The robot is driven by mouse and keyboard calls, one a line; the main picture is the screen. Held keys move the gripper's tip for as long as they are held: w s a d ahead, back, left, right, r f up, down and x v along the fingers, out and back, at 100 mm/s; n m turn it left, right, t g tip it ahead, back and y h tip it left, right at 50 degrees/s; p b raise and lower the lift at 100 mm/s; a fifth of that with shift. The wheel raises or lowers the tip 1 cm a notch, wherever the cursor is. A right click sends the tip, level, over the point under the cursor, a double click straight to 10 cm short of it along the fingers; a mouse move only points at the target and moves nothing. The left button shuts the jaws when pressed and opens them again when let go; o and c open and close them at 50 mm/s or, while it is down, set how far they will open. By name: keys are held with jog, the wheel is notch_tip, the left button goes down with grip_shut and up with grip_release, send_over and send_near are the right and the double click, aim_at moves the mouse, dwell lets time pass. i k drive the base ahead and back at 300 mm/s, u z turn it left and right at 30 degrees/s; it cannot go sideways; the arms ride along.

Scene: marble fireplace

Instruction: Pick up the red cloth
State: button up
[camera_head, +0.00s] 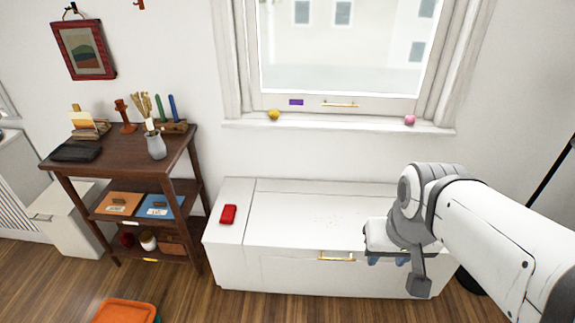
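A small folded red cloth (228,214) lies on the left end of the top of a white chest (290,208) under the window. My gripper (387,261) hangs at the right of the picture, over the front right part of the chest and well to the right of the cloth, apart from it. The gripper faces down and its fingers are small in view. I cannot tell how far apart they are. Nothing shows clearly between them.
An orange container (125,311) is on the floor in front. The windowsill (340,126) holds a yellow ball and a pink ball. The chest top is otherwise clear.

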aim_at(228, 217)
jog(key=k, duration=1.05)
jog(key=u, duration=0.9)
jog(key=i, duration=2.55)
jog(key=z, duration=0.2)
jog(key=k, duration=0.75)
jog(key=z, duration=0.2)
jog(key=i, duration=0.65)
jog(key=u, duration=0.05)
